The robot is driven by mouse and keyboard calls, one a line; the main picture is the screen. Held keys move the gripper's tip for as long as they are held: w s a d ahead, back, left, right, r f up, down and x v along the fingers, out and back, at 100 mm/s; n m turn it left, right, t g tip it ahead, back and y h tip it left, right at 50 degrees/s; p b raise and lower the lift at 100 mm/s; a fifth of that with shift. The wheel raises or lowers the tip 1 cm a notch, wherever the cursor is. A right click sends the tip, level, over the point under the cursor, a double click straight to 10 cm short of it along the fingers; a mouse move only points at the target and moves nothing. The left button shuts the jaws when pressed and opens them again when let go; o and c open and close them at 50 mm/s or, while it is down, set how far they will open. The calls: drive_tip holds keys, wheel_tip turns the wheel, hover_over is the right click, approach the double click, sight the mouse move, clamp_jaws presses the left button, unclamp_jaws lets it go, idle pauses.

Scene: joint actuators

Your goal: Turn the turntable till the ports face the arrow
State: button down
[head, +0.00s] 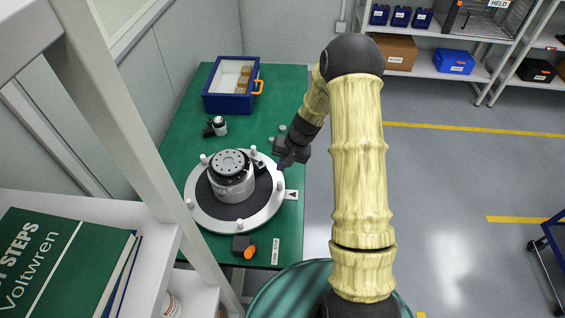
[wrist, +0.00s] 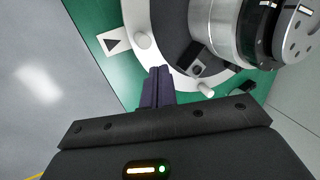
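The turntable is a pale ring (head: 205,216) with a dark top and several white pegs. A silver cylindrical actuator (head: 232,186) stands on it, also large at the upper right of the wrist view (wrist: 228,30). A dark block with a round mark (wrist: 196,68), perhaps a port, sits at its foot. The white arrow plate (head: 291,195) lies at the turntable's right edge, its black triangle pointing at it; it also shows in the wrist view (wrist: 113,42). My gripper (head: 284,163) is over the ring's upper right edge. Its fingers (wrist: 157,72) are together and empty, between two pegs.
A blue-rimmed case (head: 230,85) with an orange latch stands at the table's back. A dark block with an orange knob (head: 243,247) sits in front. A shelf post rises at left. Open floor lies right.

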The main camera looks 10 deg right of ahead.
sight(280, 188)
drive_tip(key=shift+f+b, duration=1.95)
drive_tip(key=shift+f, duration=0.75)
drive_tip(key=shift+s, duration=0.1)
drive_tip(key=shift+s+a+b, duration=0.2)
drive_tip(key=shift+s+b, duration=0.2)
drive_tip(key=shift+s, duration=0.6)
drive_tip(key=shift+s+a+b, duration=0.2)
drive_tip(key=shift+s+b, duration=0.2)
drive_tip(key=shift+s, duration=0.2)
drive_tip(key=shift+s+a, duration=0.1)
drive_tip(key=shift+s, duration=0.1)
